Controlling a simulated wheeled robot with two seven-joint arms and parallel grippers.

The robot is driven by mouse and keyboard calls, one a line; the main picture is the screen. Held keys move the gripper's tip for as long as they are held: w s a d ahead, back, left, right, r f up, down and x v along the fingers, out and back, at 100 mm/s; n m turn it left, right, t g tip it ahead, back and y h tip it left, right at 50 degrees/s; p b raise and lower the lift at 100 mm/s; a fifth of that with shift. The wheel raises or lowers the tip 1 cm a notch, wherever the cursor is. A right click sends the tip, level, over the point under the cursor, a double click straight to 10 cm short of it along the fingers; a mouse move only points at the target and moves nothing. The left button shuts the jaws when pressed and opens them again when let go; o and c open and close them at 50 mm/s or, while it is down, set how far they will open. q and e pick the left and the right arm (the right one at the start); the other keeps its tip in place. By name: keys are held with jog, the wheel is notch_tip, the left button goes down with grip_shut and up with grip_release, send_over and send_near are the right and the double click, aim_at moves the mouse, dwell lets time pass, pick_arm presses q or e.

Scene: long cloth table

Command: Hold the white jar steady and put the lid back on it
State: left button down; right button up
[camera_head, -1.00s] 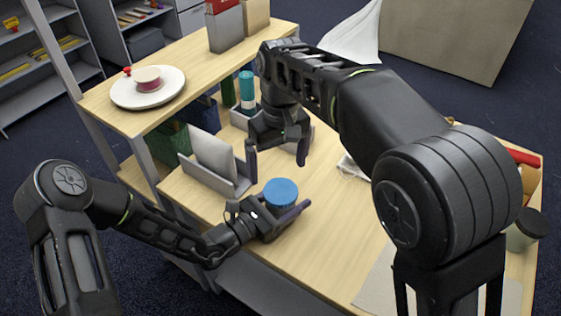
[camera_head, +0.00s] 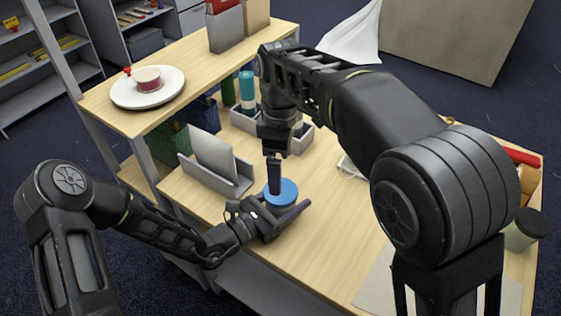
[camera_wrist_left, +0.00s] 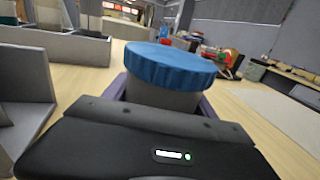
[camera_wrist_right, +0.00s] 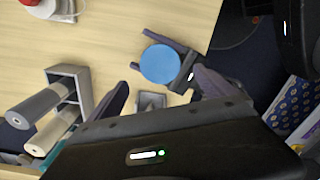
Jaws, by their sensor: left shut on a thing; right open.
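The white jar (camera_wrist_left: 160,97) stands on the table and looks greyish in the left wrist view. A blue ribbed lid (camera_wrist_left: 170,62) sits on top of it; I cannot tell whether it is fully screwed down. The lid also shows in the head view (camera_head: 284,194), hiding most of the jar. My left gripper (camera_head: 281,214) is shut around the jar's body, low and from the left side. My right gripper (camera_wrist_right: 160,77) is open and points down above the lid. Its two fingers lie on either side of the lid in the right wrist view, apart from it.
A grey holder (camera_head: 222,182) with a pale panel stands left of the jar. The raised shelf (camera_head: 100,108) bears a white plate (camera_head: 172,98). A dark-lidded container (camera_head: 518,238) is at right. Bare wood lies right of the jar.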

aim_at(281, 203)
jog(key=shift+f, duration=3.8)
jog(key=shift+c, duration=0.4)
jog(key=c, duration=1.4)
jog(key=m, duration=1.5)
jog(key=o, duration=1.5)
jog(key=shift+o, duration=0.2)
